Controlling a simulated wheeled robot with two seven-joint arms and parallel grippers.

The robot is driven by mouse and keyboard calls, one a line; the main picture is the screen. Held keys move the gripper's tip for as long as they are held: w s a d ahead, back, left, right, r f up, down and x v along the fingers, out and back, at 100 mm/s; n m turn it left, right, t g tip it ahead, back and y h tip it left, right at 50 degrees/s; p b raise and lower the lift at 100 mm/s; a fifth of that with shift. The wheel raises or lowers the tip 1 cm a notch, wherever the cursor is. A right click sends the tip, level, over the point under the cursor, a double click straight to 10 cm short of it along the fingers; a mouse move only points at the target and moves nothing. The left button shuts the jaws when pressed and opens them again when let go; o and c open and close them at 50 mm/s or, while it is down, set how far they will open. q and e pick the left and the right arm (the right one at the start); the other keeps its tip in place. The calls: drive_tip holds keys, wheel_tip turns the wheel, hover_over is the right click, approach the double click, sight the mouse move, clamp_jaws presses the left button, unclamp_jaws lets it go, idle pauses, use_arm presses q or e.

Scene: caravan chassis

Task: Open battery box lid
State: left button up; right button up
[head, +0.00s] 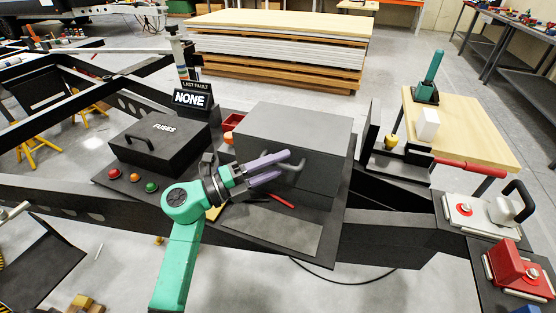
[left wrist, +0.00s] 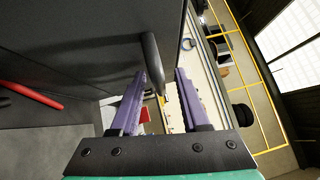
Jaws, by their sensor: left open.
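The battery box (head: 295,130) is a large dark grey box in the middle of the head view, and its lid looks shut. A dark bar handle (head: 296,172) stands out from its front face; it also shows in the left wrist view (left wrist: 152,60). My left gripper (head: 283,166), with purple fingers on a green arm, is open at this handle. In the left wrist view my left gripper (left wrist: 161,75) has the handle's end between its fingertips, nearer the left finger; I cannot tell whether they touch. My right gripper is not in view.
A black fuses box (head: 155,145) with a handle and coloured buttons stands to the left. A red-handled tool (head: 280,200) lies in front of the battery box. A red tray (head: 232,122) sits behind my wrist. Red and white switch units (head: 515,268) stand at the right.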

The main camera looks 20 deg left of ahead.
use_arm(q)
drive_tip(key=shift+d, duration=0.1)
clamp_jaws()
idle(1.3)
